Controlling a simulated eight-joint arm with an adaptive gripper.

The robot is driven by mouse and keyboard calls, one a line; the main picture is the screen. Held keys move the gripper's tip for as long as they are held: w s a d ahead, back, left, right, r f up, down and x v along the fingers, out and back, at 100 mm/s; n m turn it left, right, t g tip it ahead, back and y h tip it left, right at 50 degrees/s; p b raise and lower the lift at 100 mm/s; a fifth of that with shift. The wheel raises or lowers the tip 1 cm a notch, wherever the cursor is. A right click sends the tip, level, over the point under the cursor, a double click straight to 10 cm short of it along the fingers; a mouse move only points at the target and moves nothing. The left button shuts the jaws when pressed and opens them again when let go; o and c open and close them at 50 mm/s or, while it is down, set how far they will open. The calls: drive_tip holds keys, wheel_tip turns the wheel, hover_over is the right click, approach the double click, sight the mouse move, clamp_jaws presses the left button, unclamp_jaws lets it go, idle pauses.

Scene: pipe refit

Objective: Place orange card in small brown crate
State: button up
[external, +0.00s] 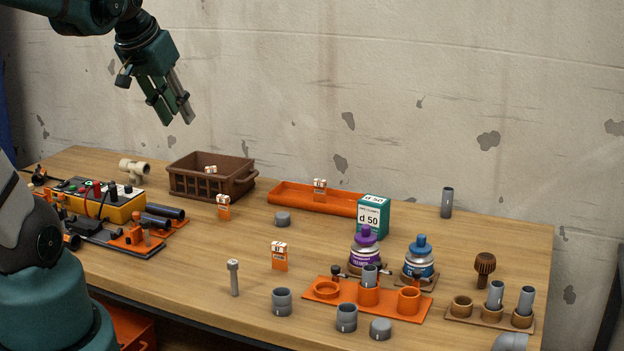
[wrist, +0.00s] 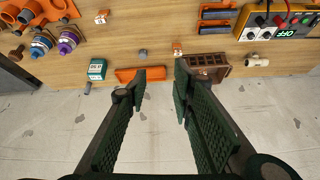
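The small brown crate (external: 215,188) stands at the back left of the table, with the top of an orange-and-white card (external: 211,170) showing inside it. Another orange card (external: 223,208) stands just in front of the crate. A third (external: 279,258) stands nearer the front edge, and one more (external: 319,190) is at the orange tray. My gripper (external: 176,118) is raised above and left of the crate in the external view. In the wrist view its fingers (wrist: 160,84) are apart with nothing held between them, and the crate (wrist: 222,71) shows beyond the right finger.
The orange tray (external: 285,198) lies right of the crate. A green d 50 box (external: 372,217), purple (external: 366,250) and blue bottles (external: 419,257) stand farther right. Grey fittings and an orange holder (external: 335,306) occupy the front. A yellow meter (external: 110,203) is at left.

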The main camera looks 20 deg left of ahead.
drive_tip(key=s+d+f+n, duration=0.1)
drive_tip(key=s+f, duration=0.1)
drive_tip(key=s, duration=0.4)
drive_tip(key=shift+s+d+f+t, duration=0.25)
drive_tip(key=shift+s+t, duration=0.1)
drive_tip(key=shift+t, duration=0.05)
